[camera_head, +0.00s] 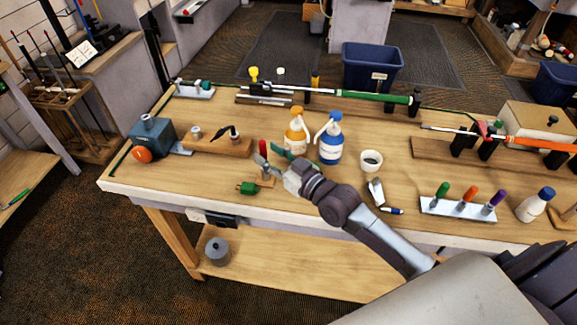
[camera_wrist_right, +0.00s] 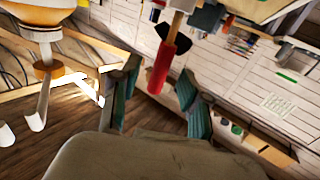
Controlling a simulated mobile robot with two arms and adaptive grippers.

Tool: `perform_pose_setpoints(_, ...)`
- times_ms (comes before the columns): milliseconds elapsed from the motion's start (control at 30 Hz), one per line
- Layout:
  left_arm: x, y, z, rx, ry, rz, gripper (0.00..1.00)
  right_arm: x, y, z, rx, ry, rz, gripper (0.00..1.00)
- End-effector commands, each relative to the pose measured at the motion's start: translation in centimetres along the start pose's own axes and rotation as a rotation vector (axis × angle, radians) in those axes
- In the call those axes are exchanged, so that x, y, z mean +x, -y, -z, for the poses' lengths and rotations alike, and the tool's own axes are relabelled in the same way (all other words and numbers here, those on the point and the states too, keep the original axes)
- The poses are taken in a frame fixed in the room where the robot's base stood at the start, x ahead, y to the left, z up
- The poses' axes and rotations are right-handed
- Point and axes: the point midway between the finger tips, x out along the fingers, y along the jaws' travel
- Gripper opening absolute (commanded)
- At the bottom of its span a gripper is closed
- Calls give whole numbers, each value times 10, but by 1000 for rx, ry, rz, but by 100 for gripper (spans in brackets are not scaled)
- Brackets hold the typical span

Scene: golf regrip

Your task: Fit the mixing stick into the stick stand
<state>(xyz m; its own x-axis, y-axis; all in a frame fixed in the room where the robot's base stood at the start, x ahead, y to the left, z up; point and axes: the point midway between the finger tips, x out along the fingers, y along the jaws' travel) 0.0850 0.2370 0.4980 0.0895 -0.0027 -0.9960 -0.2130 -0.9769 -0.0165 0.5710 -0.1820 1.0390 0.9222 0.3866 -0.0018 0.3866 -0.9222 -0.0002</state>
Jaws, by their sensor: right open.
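A red-handled stick, which looks like the mixing stick (camera_head: 263,147), stands roughly upright near the table's front edge. Its red handle (camera_wrist_right: 162,70) lies between the fingers in the right wrist view. A small wooden block (camera_head: 266,181) below it looks like the stick stand. My gripper partly hides the area, so I cannot tell how the stick sits in the block. My right gripper (camera_head: 271,162) is open, with a finger on either side of the handle (camera_wrist_right: 160,76) and visible gaps. My left gripper is not in view.
An orange-labelled bottle (camera_head: 296,138) and a blue-labelled pump bottle (camera_head: 330,142) stand just behind my right gripper. A white cup (camera_head: 371,160) is to their right.

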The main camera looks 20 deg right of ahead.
Motion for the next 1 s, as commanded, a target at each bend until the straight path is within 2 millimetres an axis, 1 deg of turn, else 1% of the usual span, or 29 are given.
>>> perform_pose_setpoints(33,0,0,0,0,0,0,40,-12,0,-2,0,4,1,45)
perform_pose_setpoints(200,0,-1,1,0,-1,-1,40,-50,0,-2,-2,5,0,45)
perform_pose_setpoints(300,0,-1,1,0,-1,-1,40,-68,0,-1,-2,5,1,45)
perform_pose_setpoints(400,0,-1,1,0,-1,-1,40,-81,0,-1,-1,3,0,45)
perform_pose_setpoints(500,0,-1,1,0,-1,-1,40,-88,0,-1,-1,2,0,45)
perform_pose_setpoints(600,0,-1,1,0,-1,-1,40,-92,0,0,-1,0,1,45)
perform_pose_setpoints(1000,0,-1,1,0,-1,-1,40,-92,0,0,0,0,0,45)
